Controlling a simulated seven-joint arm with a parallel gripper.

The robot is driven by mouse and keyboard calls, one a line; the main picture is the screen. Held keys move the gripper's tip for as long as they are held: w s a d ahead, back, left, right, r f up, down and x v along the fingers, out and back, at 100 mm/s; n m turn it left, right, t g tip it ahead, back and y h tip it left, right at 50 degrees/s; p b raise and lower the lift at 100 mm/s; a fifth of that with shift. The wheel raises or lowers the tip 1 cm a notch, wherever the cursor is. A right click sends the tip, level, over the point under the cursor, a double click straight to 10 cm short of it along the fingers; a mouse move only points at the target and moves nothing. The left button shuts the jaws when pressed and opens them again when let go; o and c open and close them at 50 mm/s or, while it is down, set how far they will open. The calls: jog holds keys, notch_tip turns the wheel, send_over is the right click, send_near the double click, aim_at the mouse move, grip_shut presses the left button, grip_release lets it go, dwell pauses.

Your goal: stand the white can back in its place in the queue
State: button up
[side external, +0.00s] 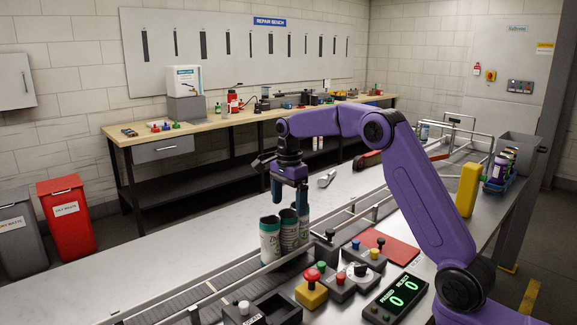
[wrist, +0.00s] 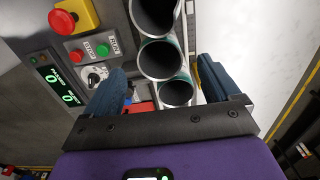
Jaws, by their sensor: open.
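Several open-topped cans stand upright and close together on the conveyor in the side external view. The wrist view shows three open rims in a row; the nearest can (wrist: 177,93) sits between my finger lines. I cannot tell which is the task's white can. My gripper (side external: 289,204) points down over the rear end of this row. Its fingers also show spread in the wrist view (wrist: 161,80), with gaps to the nearest can.
A control panel with an emergency button (side external: 311,275) and a counter display (side external: 399,293) lie in front of the conveyor. A guide rail (side external: 350,212) runs beside the belt.

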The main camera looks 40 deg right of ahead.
notch_tip(320, 180, up, 11)
jog(key=s+a+f+n, duration=0.2)
jog(key=s+a+n, duration=0.5)
jog(key=s+n, duration=0.15)
jog(key=s+a+f+n, duration=0.2)
jog(key=s+a+n, duration=0.5)
jog(key=s, duration=0.2)
jog(key=s+d+f+n, duration=0.2)
jog(key=s+n, duration=0.3)
jog(key=s, duration=0.3)
jog(key=s+d+f+n, duration=0.2)
jog(key=s+f+n, duration=0.2)
jog(key=s, duration=0.5)
jog(key=s+d+f+n, duration=0.2)
jog(key=s+f+n, duration=0.1)
jog(key=s+n, duration=0.3)
jog(key=shift+s+d+f, duration=0.35)
jog(key=shift+s, duration=0.9)
